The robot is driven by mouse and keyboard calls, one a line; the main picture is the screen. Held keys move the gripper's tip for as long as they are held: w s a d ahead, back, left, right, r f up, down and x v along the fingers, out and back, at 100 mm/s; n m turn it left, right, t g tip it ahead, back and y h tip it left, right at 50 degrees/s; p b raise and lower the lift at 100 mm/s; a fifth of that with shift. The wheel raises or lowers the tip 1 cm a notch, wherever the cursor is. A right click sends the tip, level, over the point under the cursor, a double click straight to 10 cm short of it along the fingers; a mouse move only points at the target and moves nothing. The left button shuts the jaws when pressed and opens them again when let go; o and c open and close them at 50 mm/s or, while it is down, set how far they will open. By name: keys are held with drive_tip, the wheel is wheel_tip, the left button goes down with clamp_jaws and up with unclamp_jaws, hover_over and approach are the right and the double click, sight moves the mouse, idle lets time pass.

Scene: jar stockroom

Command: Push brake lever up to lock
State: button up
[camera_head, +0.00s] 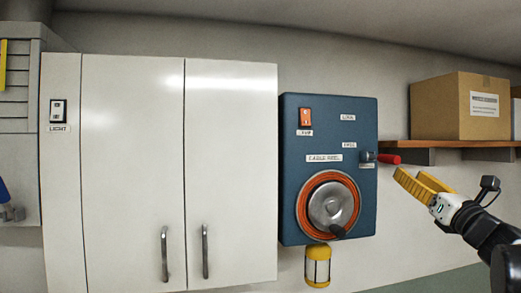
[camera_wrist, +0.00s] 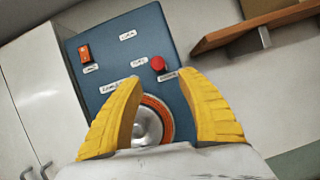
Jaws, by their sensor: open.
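The brake lever has a red grip (camera_head: 388,158) on a grey pivot at the right side of the blue cable reel box (camera_head: 290,170). It sticks out roughly level, just below the FREE label and well below the LOCK label. In the wrist view the red grip (camera_wrist: 157,63) shows end-on, beyond and between the fingertips. My gripper (camera_head: 410,177) has yellow fingers and is open and empty. It is to the right of the lever and slightly lower in the head view, apparently apart from it. In the wrist view both fingers (camera_wrist: 162,82) are spread.
An orange rocker switch (camera_head: 305,117) is at the box's upper left, and an orange-rimmed reel (camera_head: 331,203) below. A yellow-ended plug (camera_head: 317,266) hangs underneath. A wooden shelf (camera_head: 455,144) with a cardboard box (camera_head: 440,107) is at right. White cabinets (camera_head: 230,150) stand at left.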

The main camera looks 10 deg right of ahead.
sight(387, 159)
drive_tip(key=p+x, duration=0.2)
drive_tip(key=x, duration=0.8)
drive_tip(key=shift+w+a, duration=0.1)
drive_tip(key=shift+w, duration=0.2)
clamp_jaws()
